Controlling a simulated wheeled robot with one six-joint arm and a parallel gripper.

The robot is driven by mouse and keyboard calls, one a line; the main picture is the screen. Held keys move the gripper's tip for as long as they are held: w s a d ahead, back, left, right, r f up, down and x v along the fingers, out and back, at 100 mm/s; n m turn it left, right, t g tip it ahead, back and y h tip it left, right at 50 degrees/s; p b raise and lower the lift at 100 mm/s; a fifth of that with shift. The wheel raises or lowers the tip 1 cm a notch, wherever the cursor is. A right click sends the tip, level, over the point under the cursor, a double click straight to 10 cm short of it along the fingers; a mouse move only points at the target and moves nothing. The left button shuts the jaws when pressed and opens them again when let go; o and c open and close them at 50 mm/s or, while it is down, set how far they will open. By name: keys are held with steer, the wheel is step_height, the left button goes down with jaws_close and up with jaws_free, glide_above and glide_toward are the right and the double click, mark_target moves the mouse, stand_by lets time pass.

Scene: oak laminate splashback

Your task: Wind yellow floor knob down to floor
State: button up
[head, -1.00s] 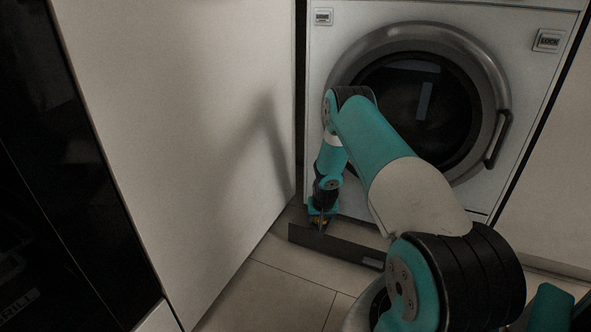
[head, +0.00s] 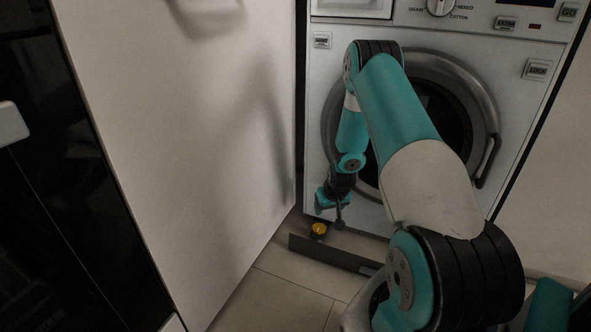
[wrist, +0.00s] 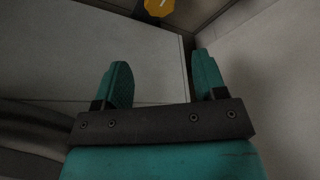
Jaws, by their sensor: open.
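The yellow floor knob (head: 319,229) sits low under the front left corner of the washing machine (head: 315,118), just behind a dark plinth strip (head: 325,251). In the wrist view, the knob (wrist: 159,7) shows at the top edge, partly cut off, with a pale mark on it. My gripper (head: 329,212) is above the knob, apart from it. In the wrist view, my gripper (wrist: 162,66) is open with nothing between its teal fingers, and the knob lies beyond the fingertips. The knob's foot and its gap to the floor cannot be made out.
A tall white panel (head: 200,150) stands close on the left of the gripper. The machine's round door (head: 478,85) is partly hidden behind my arm. Tiled floor (head: 272,292) lies clear in front of the strip.

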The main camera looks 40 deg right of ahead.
steer(key=a+r+n+y, duration=0.1)
steer(key=a+r+n, duration=0.1)
steer(key=a+r, duration=1.2)
steer(key=shift+w+a+r+n+g+p, duration=0.15)
steer(key=shift+r+n+g+p, duration=0.15)
steer(key=shift+r, duration=1)
steer(key=shift+o, duration=1.4)
steer(key=d+f+m+p, duration=0.1)
steer(key=d+f+p, duration=0.1)
steer(key=d+f, duration=0.5)
steer(key=shift+w+d+f+m+p, duration=0.15)
steer(key=shift+w+d+m+p, duration=0.2)
steer(key=shift+w+d+m, duration=0.1)
steer(key=m+h+p, duration=0.1)
glide_toward(320, 228)
steer(key=b+x, duration=0.8)
steer(key=b, duration=0.2)
steer(key=shift+f, duration=0.35)
